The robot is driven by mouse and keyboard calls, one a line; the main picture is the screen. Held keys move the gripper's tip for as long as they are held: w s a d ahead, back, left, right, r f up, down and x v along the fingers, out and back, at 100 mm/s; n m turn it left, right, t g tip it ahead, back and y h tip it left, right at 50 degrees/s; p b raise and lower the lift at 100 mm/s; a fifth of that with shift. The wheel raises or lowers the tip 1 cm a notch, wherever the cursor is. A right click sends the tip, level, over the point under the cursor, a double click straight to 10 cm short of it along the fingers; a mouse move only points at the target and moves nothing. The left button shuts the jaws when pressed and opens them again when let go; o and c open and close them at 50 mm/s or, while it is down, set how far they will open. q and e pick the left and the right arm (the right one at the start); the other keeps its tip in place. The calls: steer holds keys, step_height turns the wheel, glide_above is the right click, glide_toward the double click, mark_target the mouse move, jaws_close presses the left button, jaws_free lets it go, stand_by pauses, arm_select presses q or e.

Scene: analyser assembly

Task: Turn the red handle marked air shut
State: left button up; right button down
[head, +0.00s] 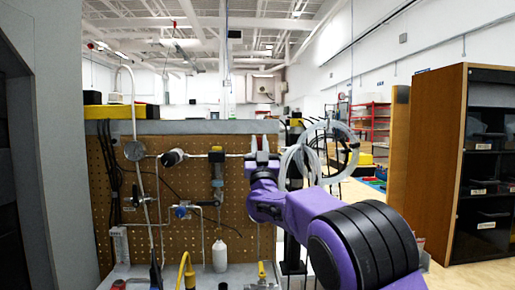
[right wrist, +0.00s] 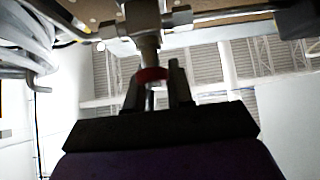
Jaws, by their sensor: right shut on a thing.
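In the right wrist view, the red handle (right wrist: 152,75) sits between the two dark fingers of my right gripper (right wrist: 158,82), below a metal valve fitting (right wrist: 145,20). The gripper is shut on it. In the head view my right gripper (head: 263,148) is up at the pegboard panel's right part, at the end of my purple arm, and hides the red handle. No air marking can be read. My left gripper is not in view.
The pegboard (head: 235,190) carries metal pipes, a gauge (head: 134,150) and a blue-handled valve (head: 181,211). A white bottle (head: 220,255) stands below. Coiled clear tubing (head: 330,150) hangs close to the right of my gripper. A wooden cabinet (head: 432,160) stands at the right.

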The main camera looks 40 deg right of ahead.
steer(key=shift+d+m+g+h, duration=0.1)
steer(key=shift+m+g+h, duration=0.2)
steer(key=shift+m+h, duration=0.25)
steer(key=c, duration=1.1)
jaws_free()
steer(key=b+v, duration=0.3)
steer(key=v, duration=0.7)
steer(key=shift+s+f, duration=0.2)
